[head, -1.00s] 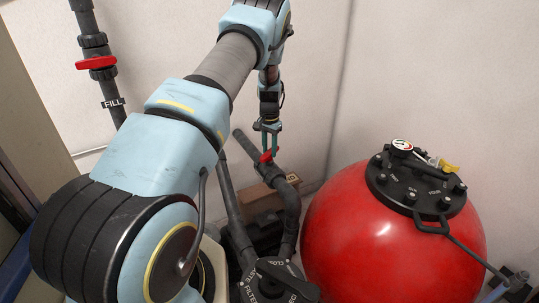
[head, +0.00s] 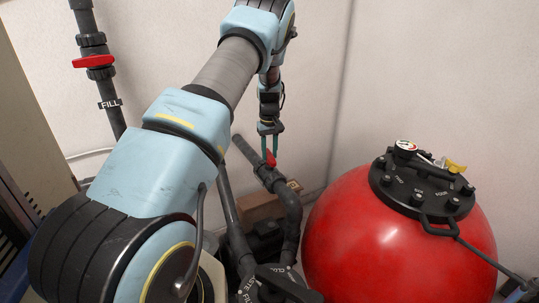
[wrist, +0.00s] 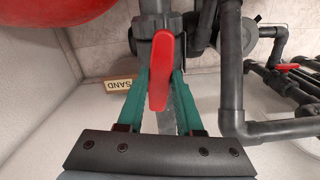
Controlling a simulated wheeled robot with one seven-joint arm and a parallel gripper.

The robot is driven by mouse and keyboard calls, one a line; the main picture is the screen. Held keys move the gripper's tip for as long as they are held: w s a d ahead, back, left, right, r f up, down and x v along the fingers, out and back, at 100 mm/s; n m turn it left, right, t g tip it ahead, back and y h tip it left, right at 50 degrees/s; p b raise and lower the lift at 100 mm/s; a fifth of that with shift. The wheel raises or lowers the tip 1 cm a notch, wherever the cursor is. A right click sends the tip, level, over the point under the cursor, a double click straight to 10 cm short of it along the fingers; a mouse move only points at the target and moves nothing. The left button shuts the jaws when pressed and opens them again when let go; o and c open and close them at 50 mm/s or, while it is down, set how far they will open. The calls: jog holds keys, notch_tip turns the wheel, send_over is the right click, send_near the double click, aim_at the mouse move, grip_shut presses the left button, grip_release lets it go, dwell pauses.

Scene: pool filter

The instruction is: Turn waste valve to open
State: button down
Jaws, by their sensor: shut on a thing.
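The waste valve's red handle (wrist: 160,75) stands between the two green fingers of my gripper (wrist: 162,70) in the wrist view. The gripper is shut on it. In that view the handle runs nearly in line with the dark pipe behind it. The valve body (wrist: 138,32) is partly hidden by the handle and fingers. In the head view my gripper (head: 271,154) reaches down to the small red handle (head: 271,158) on the slanted pipe (head: 245,150), left of the red tank.
The red filter tank (head: 395,240) with its black top stands to the right. A FILL pipe with another red handle (head: 93,61) runs down the left wall. A cardboard SAND box (wrist: 110,86) lies behind the valve. Grey pipes (wrist: 232,80) stand close beside the gripper.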

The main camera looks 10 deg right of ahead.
aim_at(269, 155)
jog(key=shift+n, duration=1.1)
jog(key=c, duration=0.6)
grip_release()
jog(key=shift+o, duration=0.2)
jog(key=shift+r, duration=0.1)
notch_tip(269, 155, up, 11)
jog(key=b, duration=0.2)
jog(key=shift+f, duration=0.2)
